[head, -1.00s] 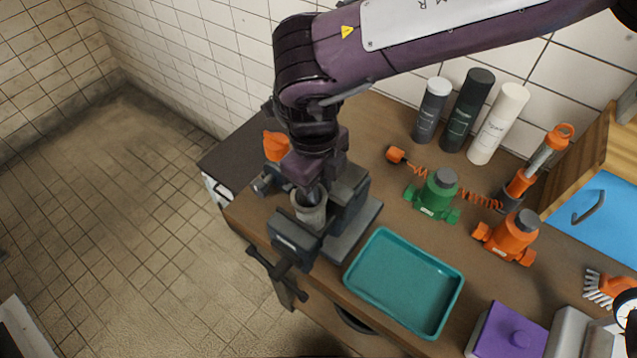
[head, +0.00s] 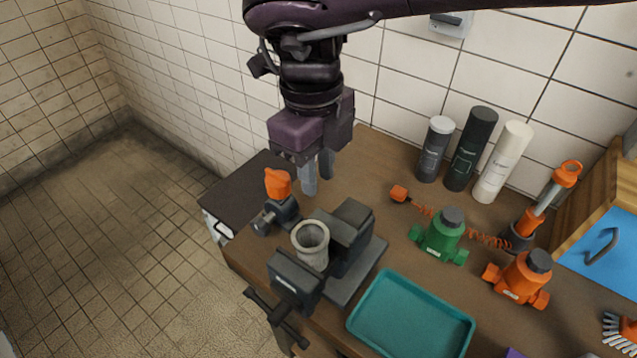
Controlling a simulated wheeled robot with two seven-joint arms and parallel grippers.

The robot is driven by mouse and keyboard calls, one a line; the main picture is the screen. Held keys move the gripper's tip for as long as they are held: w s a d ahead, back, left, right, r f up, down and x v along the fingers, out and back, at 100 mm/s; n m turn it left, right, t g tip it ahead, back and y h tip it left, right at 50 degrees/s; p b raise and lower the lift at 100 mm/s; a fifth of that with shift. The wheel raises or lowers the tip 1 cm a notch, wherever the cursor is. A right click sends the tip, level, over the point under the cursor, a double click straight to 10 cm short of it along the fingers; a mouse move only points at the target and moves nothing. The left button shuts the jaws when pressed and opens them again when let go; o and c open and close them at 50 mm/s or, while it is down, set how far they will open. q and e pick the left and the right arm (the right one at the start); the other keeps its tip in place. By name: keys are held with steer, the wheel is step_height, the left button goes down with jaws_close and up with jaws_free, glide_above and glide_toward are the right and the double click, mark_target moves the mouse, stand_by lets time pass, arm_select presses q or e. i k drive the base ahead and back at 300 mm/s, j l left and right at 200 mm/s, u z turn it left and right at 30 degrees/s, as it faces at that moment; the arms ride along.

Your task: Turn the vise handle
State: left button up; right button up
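The dark grey vise (head: 350,262) stands at the table's front left edge. Its handle (head: 274,319), a dark crossbar with knobbed ends on a screw, sticks out over the front edge and lies slanted. A grey hollow cylindrical fitting (head: 311,243) stands upright between the vise jaws; I cannot tell how tightly they press on it. My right gripper (head: 317,178) hangs above and behind the vise, its two grey fingers a little apart with nothing between them. It is clear of the handle. My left gripper is out of view.
A valve with an orange cap (head: 278,186) stands just left of the vise. A teal tray (head: 408,318) lies to its right. Green (head: 440,236) and orange (head: 520,278) valve bodies and several bottles (head: 466,150) stand farther right. Floor is open at left.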

mark_target(276, 318)
steer(key=k, duration=1.5)
